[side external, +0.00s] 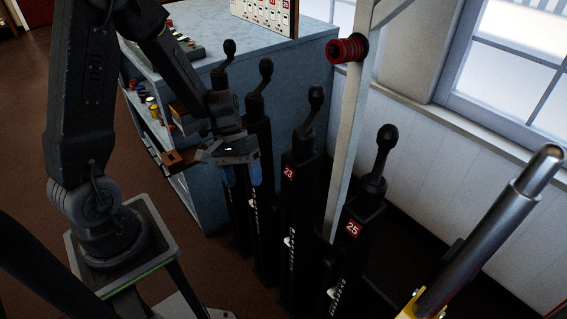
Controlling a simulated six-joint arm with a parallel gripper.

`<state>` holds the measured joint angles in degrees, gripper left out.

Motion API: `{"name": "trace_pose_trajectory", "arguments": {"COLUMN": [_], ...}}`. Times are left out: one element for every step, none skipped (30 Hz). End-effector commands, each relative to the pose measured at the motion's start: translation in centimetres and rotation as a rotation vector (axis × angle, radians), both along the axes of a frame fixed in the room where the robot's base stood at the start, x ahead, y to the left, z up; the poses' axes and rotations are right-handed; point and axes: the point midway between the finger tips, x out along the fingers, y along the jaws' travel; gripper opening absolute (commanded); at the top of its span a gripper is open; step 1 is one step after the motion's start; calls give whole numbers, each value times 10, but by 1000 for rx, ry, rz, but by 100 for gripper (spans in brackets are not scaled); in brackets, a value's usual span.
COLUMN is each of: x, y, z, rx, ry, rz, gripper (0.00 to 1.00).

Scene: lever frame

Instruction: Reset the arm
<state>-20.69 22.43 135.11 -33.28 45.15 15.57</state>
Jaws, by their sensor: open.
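My arm (92,100) rises from its base at the left and bends over toward the levers. My gripper (242,174) hangs at the end of it, pointing down, with its jaws apart. Blue patches show at its two fingertips, beside the two left-hand black levers. I cannot tell whether the fingers touch either lever. I see nothing held between them.
Black levers stand in a row: one at far left (226,62), one beside it (260,92), one marked 23 (300,150) and one marked 25 (370,200). A silver-and-yellow lever (490,220) leans at front right. A white post (352,120) and blue-grey cabinet (290,62) stand behind.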

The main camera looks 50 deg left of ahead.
Motion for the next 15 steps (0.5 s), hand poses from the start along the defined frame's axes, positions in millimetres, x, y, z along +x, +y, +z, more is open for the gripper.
{"name": "trace_pose_trajectory", "arguments": {"x": [1,0,-1,-3,-4,-7,-10,-13,-17,-21,-24,-30,-34,-39,-45], "y": [-5,-8,-11,-14,-17,-20,-23,-25,-28,-30,-32,-35,-37,-38,-40], "z": [21,31,45,55,64,77,86,96,108,116,125,135,143,151,161], "rx": [35,55,82,103,124,152,173,195,224,247,269,298,321,343,374], "ry": [-53,-77,-111,-139,-165,-200,-227,-253,-289,-317,-345,-383,-411,-439,-478], "rz": [-46,-72,-104,-129,-153,-184,-205,-227,-256,-275,-293,-319,-335,-352,-373], "gripper": [64,64,64,64,64,64,64,64,64,64,64,64,64,64,64]}}
